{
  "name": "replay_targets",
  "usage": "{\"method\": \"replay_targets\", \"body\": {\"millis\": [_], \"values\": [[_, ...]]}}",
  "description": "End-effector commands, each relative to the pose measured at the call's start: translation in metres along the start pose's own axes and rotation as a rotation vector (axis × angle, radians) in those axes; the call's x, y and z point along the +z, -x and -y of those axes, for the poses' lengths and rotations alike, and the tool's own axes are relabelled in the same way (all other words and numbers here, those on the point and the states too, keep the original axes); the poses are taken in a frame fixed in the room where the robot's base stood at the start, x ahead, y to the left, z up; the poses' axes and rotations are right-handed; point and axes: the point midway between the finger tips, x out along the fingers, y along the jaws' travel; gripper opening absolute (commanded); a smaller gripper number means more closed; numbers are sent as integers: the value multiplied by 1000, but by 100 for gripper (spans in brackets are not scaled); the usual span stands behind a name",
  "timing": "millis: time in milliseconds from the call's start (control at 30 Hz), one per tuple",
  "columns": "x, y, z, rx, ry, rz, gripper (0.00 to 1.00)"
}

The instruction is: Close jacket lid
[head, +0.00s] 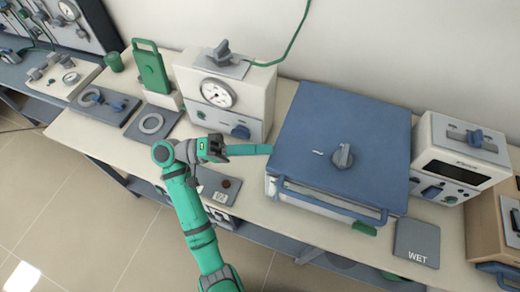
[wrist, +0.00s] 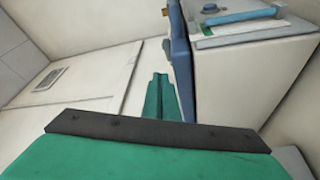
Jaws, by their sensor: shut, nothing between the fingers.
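The blue lid (head: 325,120) with a grey knob on top lies over a white box (head: 310,207) with a blue front bar, right of centre in the head view. I cannot tell whether the lid sits fully down. My gripper (head: 268,149) is shut and empty, its slim green fingers pointing right at the lid's left edge. Whether they touch it is unclear. In the wrist view the green fingers (wrist: 160,98) point away from the camera, close to an upright-looking blue panel (wrist: 181,60), probably the lid's edge.
A white gauge unit (head: 225,95) stands behind my gripper on the left. A white display unit (head: 455,158) stands right of the box. A grey pad marked WET (head: 417,240) lies at the front right. A small grey plate (head: 218,187) lies below my wrist.

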Motion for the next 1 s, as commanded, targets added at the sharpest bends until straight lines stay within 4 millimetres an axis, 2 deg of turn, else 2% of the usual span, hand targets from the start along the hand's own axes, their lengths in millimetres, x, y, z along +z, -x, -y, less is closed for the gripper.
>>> {"method": "replay_targets", "body": {"millis": [167,600,800,1000], "values": [[-11,-3,-26,11,-17,-5,0],[-27,69,-4,10,-17,-6,0],[-31,86,2,10,-19,-6,0],[-31,90,3,11,-19,-5,0]]}}
